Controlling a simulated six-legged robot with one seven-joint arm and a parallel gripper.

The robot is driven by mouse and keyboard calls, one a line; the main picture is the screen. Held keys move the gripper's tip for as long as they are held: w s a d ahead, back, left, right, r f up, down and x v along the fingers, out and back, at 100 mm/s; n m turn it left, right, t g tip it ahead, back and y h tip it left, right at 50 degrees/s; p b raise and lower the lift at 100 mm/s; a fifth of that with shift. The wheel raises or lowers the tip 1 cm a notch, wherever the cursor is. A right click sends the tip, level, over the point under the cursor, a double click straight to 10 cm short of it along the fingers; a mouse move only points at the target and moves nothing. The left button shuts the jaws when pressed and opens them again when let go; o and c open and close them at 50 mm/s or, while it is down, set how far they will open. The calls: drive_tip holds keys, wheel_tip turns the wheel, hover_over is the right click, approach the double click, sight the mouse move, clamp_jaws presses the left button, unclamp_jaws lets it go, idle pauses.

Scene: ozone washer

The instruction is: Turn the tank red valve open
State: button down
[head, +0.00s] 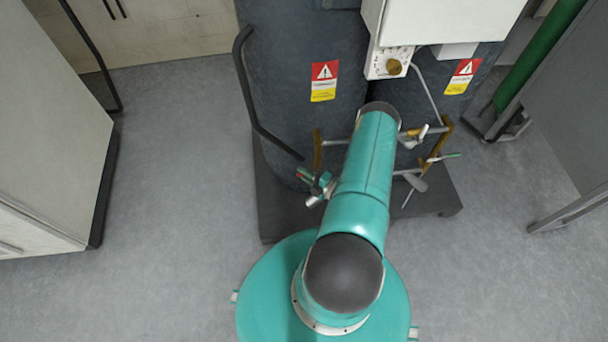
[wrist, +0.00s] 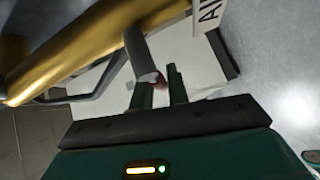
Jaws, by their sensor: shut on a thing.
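In the wrist view my gripper (wrist: 160,77) has its two dark green fingers on either side of a small reddish piece (wrist: 160,85), at the end of a grey rod (wrist: 141,52). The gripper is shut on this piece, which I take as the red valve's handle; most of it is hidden. A thick gold pipe (wrist: 90,48) runs close by on the left. In the head view my arm reaches over the piping at the tanks' base. A small red part (head: 303,173) shows left of the arm among teal and grey pieces.
A dark tank (head: 300,70) with a warning label stands on a dark base plate (head: 283,218). Gold pipes (head: 441,138) and several levers lie right of my arm. A white cabinet (head: 45,120) stands left. Open grey floor (head: 170,190) lies between.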

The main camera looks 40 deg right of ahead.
drive_tip(key=r+m+t, duration=0.1)
drive_tip(key=m+t, duration=0.2)
drive_tip(key=d+r+m+t, duration=0.1)
drive_tip(key=shift+s+r+m+h, duration=0.3)
drive_tip(key=shift+r+m, duration=0.05)
drive_tip(key=shift+m, duration=0.05)
drive_tip(key=shift+s+d+r+m+t+h, duration=0.15)
drive_tip(key=shift+d+r+m+t+h, duration=0.15)
drive_tip(key=shift+m+t+h, duration=0.5)
drive_tip(key=shift+s+d+r+m+t+h, duration=0.15)
drive_tip(key=shift+s+r+m+t+h, duration=0.2)
drive_tip(key=shift+m, duration=0.85)
drive_tip(key=shift+d+r+m+t+h, duration=0.3)
drive_tip(key=shift+m+t, duration=0.35)
drive_tip(key=shift+m, duration=0.35)
drive_tip(key=shift+f+h, duration=0.1)
drive_tip(key=shift+h, duration=0.15)
drive_tip(key=c, duration=1.4)
unclamp_jaws()
drive_tip(key=shift+o, duration=0.2)
drive_tip(key=v, duration=0.7)
drive_tip(key=shift+s, duration=0.2)
